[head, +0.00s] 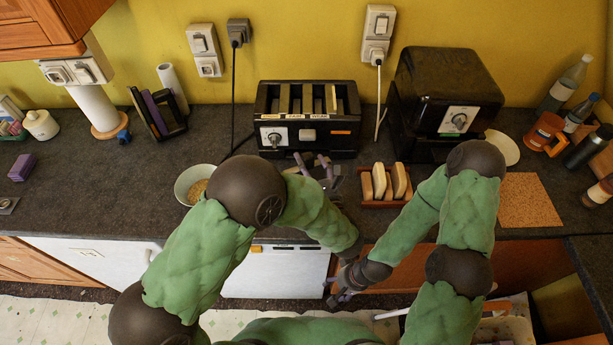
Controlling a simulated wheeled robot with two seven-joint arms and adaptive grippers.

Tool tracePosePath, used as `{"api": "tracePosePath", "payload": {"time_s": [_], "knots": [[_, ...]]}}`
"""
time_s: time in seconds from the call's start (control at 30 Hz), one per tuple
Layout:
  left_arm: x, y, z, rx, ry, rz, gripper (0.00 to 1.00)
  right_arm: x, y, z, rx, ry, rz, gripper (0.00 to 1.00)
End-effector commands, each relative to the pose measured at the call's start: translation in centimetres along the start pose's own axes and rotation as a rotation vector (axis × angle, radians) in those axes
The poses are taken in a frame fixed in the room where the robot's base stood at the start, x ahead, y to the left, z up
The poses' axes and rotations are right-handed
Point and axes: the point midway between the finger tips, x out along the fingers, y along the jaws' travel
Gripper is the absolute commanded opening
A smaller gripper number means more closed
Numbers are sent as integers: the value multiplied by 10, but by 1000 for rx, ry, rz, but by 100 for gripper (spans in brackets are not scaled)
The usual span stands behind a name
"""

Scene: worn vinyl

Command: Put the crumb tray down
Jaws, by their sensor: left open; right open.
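The black four-slot toaster (307,133) stands against the back wall, with bread-coloured edges in some slots. My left gripper (313,161) is open on the counter side just in front of the toaster. A crumb tray cannot be clearly made out; dark shapes around the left gripper blend with the dark counter, and my forearm hides part of that area. My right gripper (333,290) is open and empty, low in front of the counter's front edge.
A reddish rack with bread slices (379,181) stands right of the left gripper. A bowl of crumbs (197,190) is left, partly behind my arm. A black bread-bin-like appliance (445,95) stands back right. A cork mat (528,200) lies right. The left counter (90,190) is mostly clear.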

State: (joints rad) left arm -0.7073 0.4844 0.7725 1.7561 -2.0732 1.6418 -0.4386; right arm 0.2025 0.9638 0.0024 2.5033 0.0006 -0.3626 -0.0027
Motion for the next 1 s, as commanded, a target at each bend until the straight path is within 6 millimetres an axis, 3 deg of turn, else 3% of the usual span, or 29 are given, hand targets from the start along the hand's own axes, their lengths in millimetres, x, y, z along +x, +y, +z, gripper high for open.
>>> {"api": "tracePosePath", "payload": {"time_s": [0.27,0.53,1.0], "knots": [[3,0,0,0,0,-1,74,0,0,0,0,0,0,60],[3,0,0,0,0,0,0,0,0,0,0,0,0,60],[3,0,4,0,0,0,0,-1,0,0,0,0,0,60]]}}
